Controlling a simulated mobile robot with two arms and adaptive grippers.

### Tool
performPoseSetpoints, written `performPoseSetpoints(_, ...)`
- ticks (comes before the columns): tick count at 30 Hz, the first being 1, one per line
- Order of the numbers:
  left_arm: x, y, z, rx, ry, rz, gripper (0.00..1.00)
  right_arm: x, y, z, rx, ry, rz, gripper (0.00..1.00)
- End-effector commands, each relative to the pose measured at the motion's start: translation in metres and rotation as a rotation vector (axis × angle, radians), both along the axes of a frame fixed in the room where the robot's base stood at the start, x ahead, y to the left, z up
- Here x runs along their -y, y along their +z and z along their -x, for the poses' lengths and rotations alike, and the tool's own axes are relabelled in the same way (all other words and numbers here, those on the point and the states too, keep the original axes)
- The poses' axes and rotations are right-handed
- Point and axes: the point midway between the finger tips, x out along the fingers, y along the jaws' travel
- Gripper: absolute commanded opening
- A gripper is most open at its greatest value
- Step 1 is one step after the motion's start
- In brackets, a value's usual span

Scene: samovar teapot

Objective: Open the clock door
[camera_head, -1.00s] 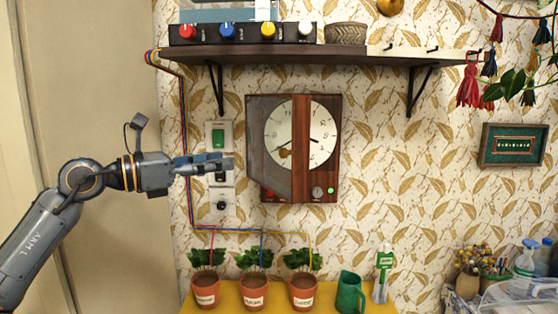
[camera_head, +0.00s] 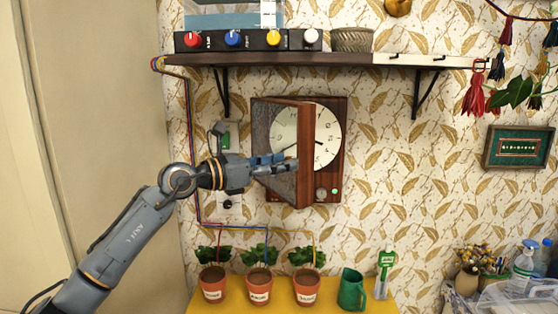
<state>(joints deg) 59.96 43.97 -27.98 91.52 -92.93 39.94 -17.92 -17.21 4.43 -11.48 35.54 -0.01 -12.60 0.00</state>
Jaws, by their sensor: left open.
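The clock (camera_head: 328,135) hangs on the wall below the shelf, with a white dial in a dark wooden case. Its door (camera_head: 305,150) stands ajar, swung out from the case. The door's wooden edge strip runs upright across the middle of the dial, with a see-through pane to its left. My left gripper (camera_head: 288,161) is open, with its fingers pointing right over the pane area and their tips close to the edge strip. I cannot tell whether they touch the door or are in front of or behind the pane. My right gripper is not in view.
A shelf (camera_head: 350,59) with a box of coloured knobs (camera_head: 250,40) is above the clock. Wall switches (camera_head: 226,135) and cables are left of it. Potted plants (camera_head: 258,285) and a green jug (camera_head: 351,290) stand on the yellow surface below.

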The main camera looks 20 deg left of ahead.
Motion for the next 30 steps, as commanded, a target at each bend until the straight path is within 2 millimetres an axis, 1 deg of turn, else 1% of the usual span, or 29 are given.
performPoseSetpoints(3, 0.000, 0.000, 0.000, 0.000, 0.000, 0.000, 0.43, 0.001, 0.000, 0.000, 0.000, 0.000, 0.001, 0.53)
performPoseSetpoints(4, 0.000, 0.000, 0.000, 0.000, 0.000, 0.000, 0.39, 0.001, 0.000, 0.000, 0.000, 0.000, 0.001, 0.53)
performPoseSetpoints(5, 0.000, 0.000, 0.000, 0.000, 0.000, 0.000, 0.33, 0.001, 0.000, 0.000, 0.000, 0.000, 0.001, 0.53)
performPoseSetpoints(6, 0.000, 0.000, 0.000, 0.000, 0.000, 0.000, 0.25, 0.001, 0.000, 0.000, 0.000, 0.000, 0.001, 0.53)
performPoseSetpoints(8, 0.000, 0.000, 0.000, -0.001, 0.000, 0.001, 0.13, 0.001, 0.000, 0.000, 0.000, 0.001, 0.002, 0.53)
performPoseSetpoints(9, 0.000, 0.000, 0.000, -0.001, 0.000, 0.001, 0.05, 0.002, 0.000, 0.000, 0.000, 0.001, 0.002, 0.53)
performPoseSetpoints(10, 0.000, 0.000, 0.000, -0.001, 0.000, 0.001, 0.00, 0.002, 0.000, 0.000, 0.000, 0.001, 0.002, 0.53)
performPoseSetpoints(17, -0.001, 0.000, 0.000, -0.001, 0.000, 0.001, 0.00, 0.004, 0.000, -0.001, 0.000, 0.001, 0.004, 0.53)
performPoseSetpoints(20, -0.005, -0.003, 0.000, -0.006, -0.009, -0.001, 0.00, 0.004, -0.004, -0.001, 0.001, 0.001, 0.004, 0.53)
performPoseSetpoints(26, -0.028, -0.007, 0.007, -0.015, -0.086, -0.004, 0.00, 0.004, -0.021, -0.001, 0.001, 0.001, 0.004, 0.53)
performPoseSetpoints(30, -0.049, -0.004, 0.015, -0.014, -0.176, -0.001, 0.00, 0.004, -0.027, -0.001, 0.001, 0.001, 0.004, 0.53)
